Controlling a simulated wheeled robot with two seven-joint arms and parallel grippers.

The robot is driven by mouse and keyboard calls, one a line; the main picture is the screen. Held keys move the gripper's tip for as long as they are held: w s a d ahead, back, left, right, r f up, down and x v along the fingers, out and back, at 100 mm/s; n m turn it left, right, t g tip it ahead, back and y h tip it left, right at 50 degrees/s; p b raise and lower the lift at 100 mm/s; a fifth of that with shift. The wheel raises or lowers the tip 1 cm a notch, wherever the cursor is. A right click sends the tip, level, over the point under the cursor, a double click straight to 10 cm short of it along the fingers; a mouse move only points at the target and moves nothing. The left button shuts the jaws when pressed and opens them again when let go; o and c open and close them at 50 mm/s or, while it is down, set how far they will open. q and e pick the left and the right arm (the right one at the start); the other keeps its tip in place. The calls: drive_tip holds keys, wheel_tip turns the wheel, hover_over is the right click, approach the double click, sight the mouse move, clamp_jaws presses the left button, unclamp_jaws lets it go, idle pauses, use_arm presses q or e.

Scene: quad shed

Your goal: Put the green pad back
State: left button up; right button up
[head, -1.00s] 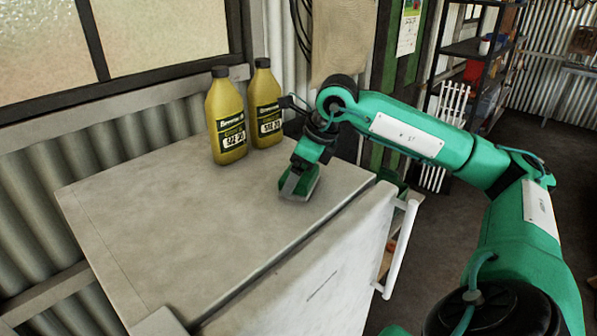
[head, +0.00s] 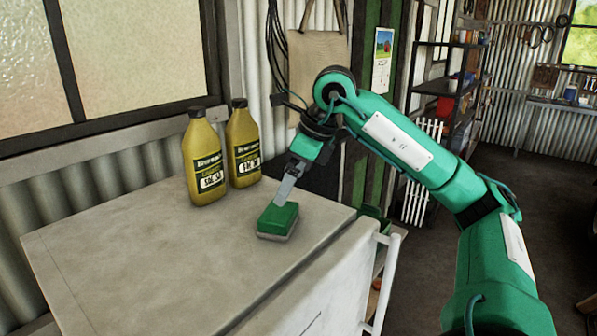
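The green pad (head: 278,221), a small block with a green top and a grey underside, lies flat on the pale worn top of the white cabinet (head: 150,250), near its right edge. My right gripper (head: 281,202) comes down from above, at the far side of the pad. One grey finger shows, its tip close to the pad's back edge; I cannot tell whether it touches. The other finger is hidden, so the opening between them does not show. The pad's top and near sides are uncovered. My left gripper is not in view.
Two yellow oil bottles, one on the left (head: 203,165) and one on the right (head: 243,150), stand behind the pad near the wall. The cabinet's left and front top is clear. A white door handle (head: 380,285) sticks out on the right. Shelves (head: 452,85) stand farther back.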

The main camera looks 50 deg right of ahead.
drive_tip(key=v, duration=0.3)
